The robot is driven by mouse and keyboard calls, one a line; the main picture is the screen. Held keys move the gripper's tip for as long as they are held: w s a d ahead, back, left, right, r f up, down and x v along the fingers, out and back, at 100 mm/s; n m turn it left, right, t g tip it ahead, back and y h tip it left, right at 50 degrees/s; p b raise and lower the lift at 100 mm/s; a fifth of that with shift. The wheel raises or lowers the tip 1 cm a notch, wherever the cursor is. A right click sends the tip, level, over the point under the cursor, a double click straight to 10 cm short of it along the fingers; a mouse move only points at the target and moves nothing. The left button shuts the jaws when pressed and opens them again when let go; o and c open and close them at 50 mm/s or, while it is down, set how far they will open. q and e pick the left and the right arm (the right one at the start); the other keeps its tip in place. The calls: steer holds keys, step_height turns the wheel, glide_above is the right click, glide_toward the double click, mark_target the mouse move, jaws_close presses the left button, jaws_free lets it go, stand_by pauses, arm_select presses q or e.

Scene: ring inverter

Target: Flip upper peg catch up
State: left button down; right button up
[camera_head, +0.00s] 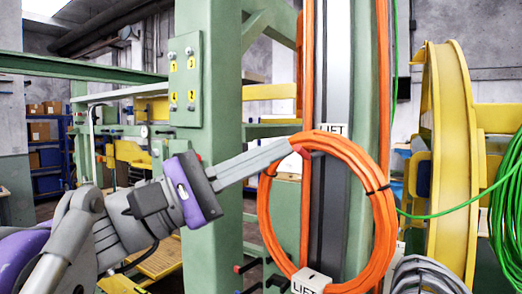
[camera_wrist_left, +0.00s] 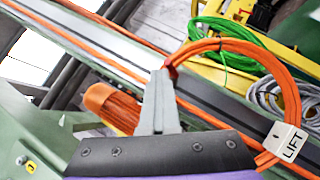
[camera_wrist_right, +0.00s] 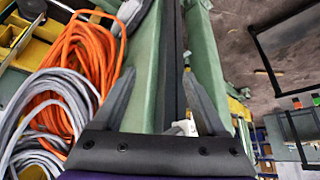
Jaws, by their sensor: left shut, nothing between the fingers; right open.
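An orange cable coil (camera_head: 392,215) hangs against the green and grey column, tagged LIFT (camera_head: 310,282) at its bottom. A small red tip, perhaps the upper peg's catch (camera_head: 303,151), shows at the coil's upper left. My left gripper (camera_head: 294,147) is shut, its fingertips at that tip; I cannot tell whether they touch it. In the left wrist view the shut fingers end beside the coil's top (camera_wrist_left: 213,43), with a reddish bit next to them. The peg itself is mostly hidden. My right gripper (camera_wrist_right: 157,85) is open and empty in its wrist view; it is not in the head view.
A yellow curved frame (camera_head: 450,150) and a green cable coil (camera_head: 508,225) stand on the right. A grey cable coil (camera_head: 425,274) lies below. Small pegs with coloured ends (camera_head: 276,281) stick out at the lower middle. The green post (camera_head: 212,130) stands behind my left arm.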

arm_select(q)
steer(key=r, duration=0.1)
steer(key=r+n+y, duration=0.1)
steer(key=w+d+r+n+y, duration=0.1)
steer(key=shift+d+p, duration=0.1)
steer(key=shift+p, duration=0.3)
arm_select(e)
steer(key=shift+w+d+r, duration=0.1)
steer(key=shift+w+r, duration=0.3)
steer(key=shift+r, duration=0.35)
arm_select(q)
steer(key=b+v, duration=0.1)
steer(key=v, duration=1)
arm_select(e)
steer(key=shift+s+f, duration=0.6)
steer(key=shift+f, duration=0.35)
arm_select(q)
steer(key=shift+s+d+r, duration=0.1)
